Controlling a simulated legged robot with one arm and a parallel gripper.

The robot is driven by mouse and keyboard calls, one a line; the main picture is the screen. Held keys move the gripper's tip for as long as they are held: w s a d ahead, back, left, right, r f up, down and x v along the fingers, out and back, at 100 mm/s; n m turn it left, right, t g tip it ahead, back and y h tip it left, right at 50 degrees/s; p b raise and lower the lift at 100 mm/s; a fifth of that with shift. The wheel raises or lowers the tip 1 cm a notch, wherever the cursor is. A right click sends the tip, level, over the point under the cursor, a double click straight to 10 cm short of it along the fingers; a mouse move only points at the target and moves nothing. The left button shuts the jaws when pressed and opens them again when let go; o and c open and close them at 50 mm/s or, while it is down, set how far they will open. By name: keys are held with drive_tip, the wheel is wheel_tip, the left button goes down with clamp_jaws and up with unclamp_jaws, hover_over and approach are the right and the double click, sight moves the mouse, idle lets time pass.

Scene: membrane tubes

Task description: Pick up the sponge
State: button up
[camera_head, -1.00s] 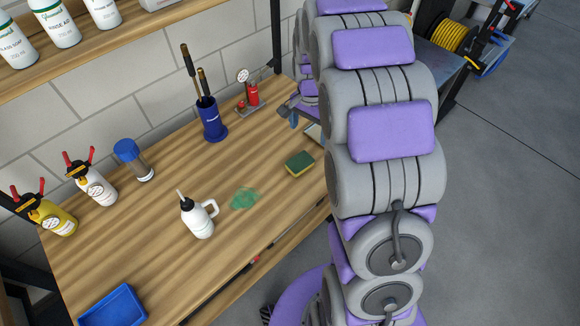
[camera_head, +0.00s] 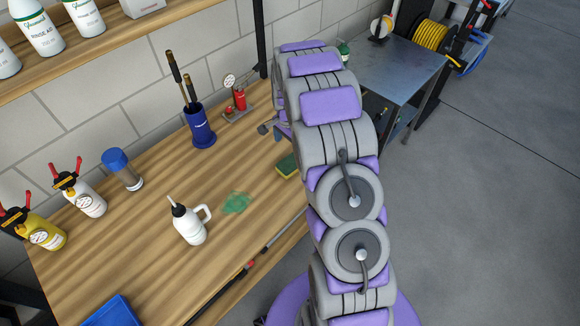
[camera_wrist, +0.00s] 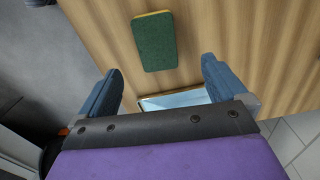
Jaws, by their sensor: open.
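The sponge (camera_head: 287,165), green on one side and yellow on the other, lies on the wooden workbench (camera_head: 150,225) near its right end, partly hidden by my arm in the head view. In the wrist view the sponge (camera_wrist: 154,41) lies flat with its green face up, ahead of my fingertips. My gripper (camera_wrist: 160,80) is open, with one blue finger on each side and nothing between them. The sponge sits beyond the gap, nearer the middle and left. In the head view my gripper (camera_head: 270,128) shows only in part behind my arm.
A green smear (camera_head: 237,203) and a white jug (camera_head: 189,223) are left of the sponge. A blue holder with tools (camera_head: 199,127) and a red gauge device (camera_head: 239,100) stand behind. A pale tray (camera_wrist: 175,98) lies near my gripper. A metal table (camera_head: 400,70) stands right.

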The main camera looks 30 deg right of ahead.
hover_over(290, 163)
drive_tip(key=f, duration=0.5)
drive_tip(key=shift+w+a+f+b, duration=0.1)
drive_tip(key=shift+w+a+b, duration=0.15)
drive_tip(key=shift+b, duration=0.05)
drive_tip(key=shift+s+d+f+b, duration=0.15)
drive_tip(key=shift+f+b, duration=0.2)
drive_tip(key=shift+f, duration=0.95)
drive_tip(key=shift+s+d+f+b, duration=0.15)
drive_tip(key=shift+f+b, duration=0.15)
drive_tip(key=shift+f, duration=1)
drive_tip(key=shift+r, duration=0.1)
drive_tip(key=shift+c, duration=0.4)
drive_tip(key=shift+w, duration=0.1)
drive_tip(key=c, duration=0.9)
drive_tip(key=shift+c, duration=0.2)
